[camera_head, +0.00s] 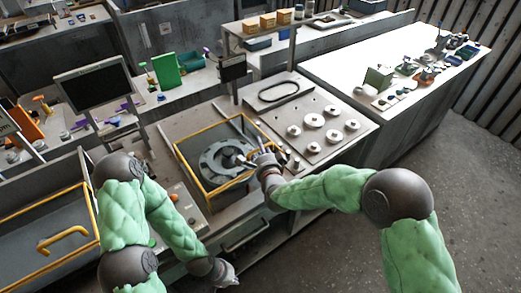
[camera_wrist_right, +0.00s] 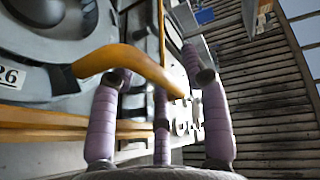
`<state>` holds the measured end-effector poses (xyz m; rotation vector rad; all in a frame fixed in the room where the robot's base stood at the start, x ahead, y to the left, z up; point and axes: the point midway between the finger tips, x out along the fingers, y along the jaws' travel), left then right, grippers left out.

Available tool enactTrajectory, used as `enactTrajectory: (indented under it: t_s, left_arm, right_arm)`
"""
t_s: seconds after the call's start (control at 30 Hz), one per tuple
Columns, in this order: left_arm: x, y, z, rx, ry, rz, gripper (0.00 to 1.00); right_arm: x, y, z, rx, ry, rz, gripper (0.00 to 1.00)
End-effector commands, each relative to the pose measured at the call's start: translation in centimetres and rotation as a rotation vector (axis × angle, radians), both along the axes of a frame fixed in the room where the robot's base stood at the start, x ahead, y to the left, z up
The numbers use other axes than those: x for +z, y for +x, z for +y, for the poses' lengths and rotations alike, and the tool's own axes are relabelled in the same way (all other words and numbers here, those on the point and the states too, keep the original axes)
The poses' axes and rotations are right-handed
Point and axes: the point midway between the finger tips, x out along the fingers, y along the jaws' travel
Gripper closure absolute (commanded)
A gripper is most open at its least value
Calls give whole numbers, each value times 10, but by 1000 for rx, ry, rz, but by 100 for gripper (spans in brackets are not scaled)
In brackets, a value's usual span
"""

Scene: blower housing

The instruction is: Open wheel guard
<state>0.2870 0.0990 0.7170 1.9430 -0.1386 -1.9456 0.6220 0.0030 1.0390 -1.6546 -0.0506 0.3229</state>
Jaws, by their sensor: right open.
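The wheel guard is a yellow frame (camera_head: 184,153) over a grey round housing with a wheel (camera_head: 222,160), in the middle of the bench. It lies flat over the housing. My right gripper (camera_head: 262,157) is at the guard's right side. In the right wrist view, its purple fingers (camera_wrist_right: 160,85) are open and spread around a curved yellow handle (camera_wrist_right: 135,62). The handle passes among the fingertips; I cannot tell whether they touch it. My left gripper (camera_head: 230,277) hangs low in front of the bench, away from the guard, its jaws too small to read.
Several round metal knobs (camera_head: 313,121) stand on a plate right of the guard. A monitor (camera_head: 93,86) stands at the left. Another yellow-handled lid (camera_head: 40,225) is at the lower left. A white table (camera_head: 345,65) with small parts stands at the back right. Floor is clear at the right.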

Motion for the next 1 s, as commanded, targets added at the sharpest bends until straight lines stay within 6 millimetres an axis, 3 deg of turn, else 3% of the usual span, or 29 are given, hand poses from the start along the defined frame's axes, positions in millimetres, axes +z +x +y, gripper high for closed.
enactTrajectory:
  t_s: [0.23,0.4,0.77,1.0]
  left_arm:
    - [0,0,0,0,0,0,100]
    - [0,0,0,0,0,0,100]
    - [-5,0,0,0,0,0,100]
    - [-23,0,0,0,0,0,100]
  right_arm:
    - [0,0,0,0,0,1,57]
    - [0,0,0,0,0,1,100]
    - [-2,7,6,1,0,1,100]
    - [-3,43,32,1,2,-3,100]
